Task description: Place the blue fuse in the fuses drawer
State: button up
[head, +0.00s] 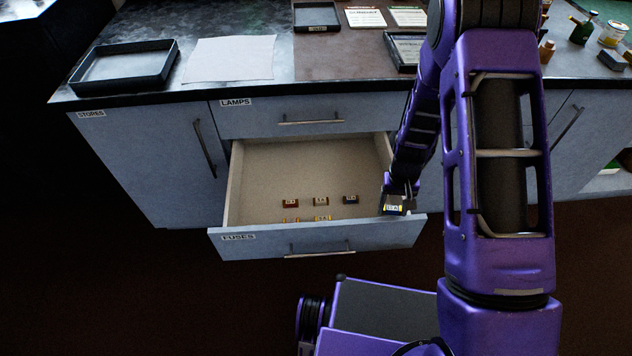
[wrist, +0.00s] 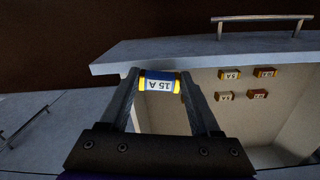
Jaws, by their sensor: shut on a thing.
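The blue fuse (wrist: 159,84) has yellow ends and a white label reading 15 A. My gripper (wrist: 158,80) is shut on it, with one finger at each end. In the head view my gripper (head: 399,190) holds the fuse (head: 393,208) near the front right corner of the fuses drawer (head: 238,243). The drawer is pulled open under the lamps drawer. The fuse appears to be above the drawer's front edge; its exact height is hard to tell. The drawer front also shows in the wrist view (wrist: 205,48).
Several small fuses lie in two rows in the drawer, including a red one (head: 291,203) and a dark blue one (head: 351,199). The drawer floor behind them is clear. The lamps drawer (head: 262,120) is shut. A black tray (head: 125,67) stands on the counter.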

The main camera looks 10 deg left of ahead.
jog(key=w+a+n, duration=0.2)
jog(key=w+a, duration=0.3)
jog(key=a, duration=0.2)
jog(key=b, duration=0.2)
send_near(355, 216)
jog(key=shift+s+f, duration=0.9)
jog(key=shift+s, duration=0.1)
jog(key=shift+f, duration=2.25)
jog(key=shift+f+b, duration=0.15)
jog(key=shift+b, duration=0.25)
jog(key=o, duration=1.4)
jog(key=shift+o, duration=0.2)
